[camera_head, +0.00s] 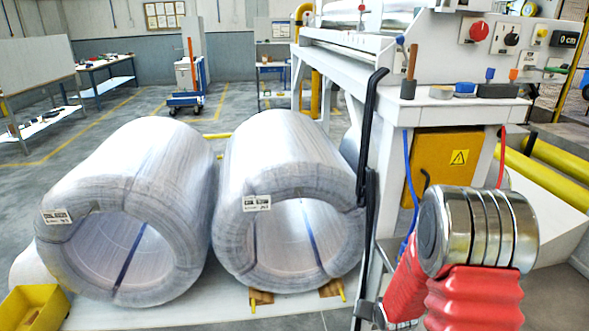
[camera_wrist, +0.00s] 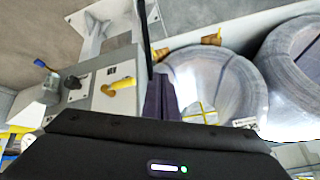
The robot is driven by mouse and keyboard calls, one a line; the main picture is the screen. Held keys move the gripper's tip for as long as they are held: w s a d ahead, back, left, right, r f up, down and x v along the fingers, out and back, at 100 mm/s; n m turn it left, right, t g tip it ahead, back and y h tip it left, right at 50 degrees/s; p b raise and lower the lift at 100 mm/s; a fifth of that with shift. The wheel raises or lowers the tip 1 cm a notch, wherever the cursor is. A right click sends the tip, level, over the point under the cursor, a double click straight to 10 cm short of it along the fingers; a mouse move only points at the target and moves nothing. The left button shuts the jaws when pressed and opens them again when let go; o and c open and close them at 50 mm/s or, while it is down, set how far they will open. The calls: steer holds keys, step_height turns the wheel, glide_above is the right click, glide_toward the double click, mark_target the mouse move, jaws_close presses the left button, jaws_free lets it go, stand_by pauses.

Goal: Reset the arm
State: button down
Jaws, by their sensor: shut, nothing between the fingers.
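My gripper (camera_wrist: 162,98) shows in the wrist view as dark, narrow fingers standing up from the black gripper body; they are shut with nothing between them. Beyond the fingertips, one wrapped coil (camera_wrist: 240,78) lies to the right, with its open bore facing me. In the head view my red-sleeved arm with its metal joint is at the lower right, in front of the machine. I cannot make out the gripper itself there. Two large coils in clear wrap, the left coil (camera_head: 125,195) and the right coil (camera_head: 275,170), lie side by side with labels on their front rims.
A white machine (camera_head: 385,150) with a control panel and a yellow warning box (camera_head: 452,165) stands right of the coils. A yellow bin (camera_head: 32,308) is at the lower left. Yellow rails (camera_head: 545,185) run at the right. Open floor (camera_head: 110,115) lies behind the coils.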

steer(key=s+a+r+g+y, duration=0.1)
steer(key=s+a+r+y, duration=0.35)
steer(key=a+r, duration=0.35)
steer(key=s+a+r+g+y, duration=0.25)
steer(key=s+a+r, duration=0.25)
steer(key=a+r, duration=0.25)
steer(key=s+d+r+n+g+h, duration=0.1)
steer(key=s+r+h, duration=0.15)
steer(key=s, duration=0.35)
steer(key=s+d+r+g+h, duration=0.1)
steer(key=s+r, duration=0.3)
steer(key=s, duration=0.3)
steer(key=s+d+r+n+t+h, duration=0.1)
steer(key=s+d+r+t, duration=0.1)
steer(key=r, duration=0.3)
steer(key=s+d+r+n+t+h, duration=0.1)
steer(key=s+d+r+t+h, duration=0.1)
steer(key=r, duration=0.4)
steer(key=shift+s+d+r+n, duration=0.25)
steer(key=shift+s+d+n, duration=0.15)
steer(key=shift+s+d, duration=0.45)
